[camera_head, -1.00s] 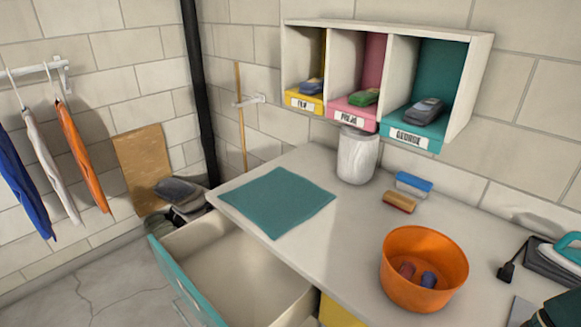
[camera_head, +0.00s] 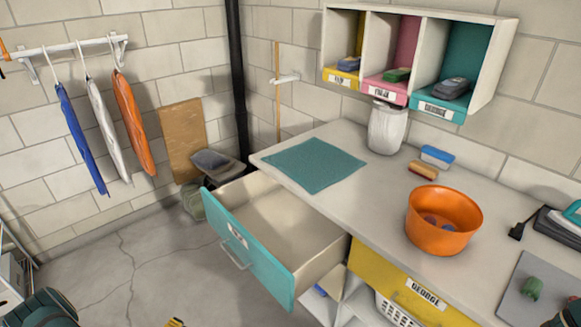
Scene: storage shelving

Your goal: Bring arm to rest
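Neither of my grippers shows in the head view. A dark green, ribbed part at the bottom left edge looks like my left arm, and a small dark piece at the bottom right corner looks like my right arm. Whether either hand is open or shut is hidden. The teal-fronted drawer (camera_head: 241,247) stands pulled out and looks empty inside.
The worktop (camera_head: 370,205) bears a teal cloth (camera_head: 314,164), a white jar (camera_head: 386,128), an orange bowl (camera_head: 443,232) with small items, and two brushes. A cubby shelf (camera_head: 500,62) hangs above. Garments (camera_head: 133,122) hang left. The open drawer juts over clear floor (camera_head: 125,275).

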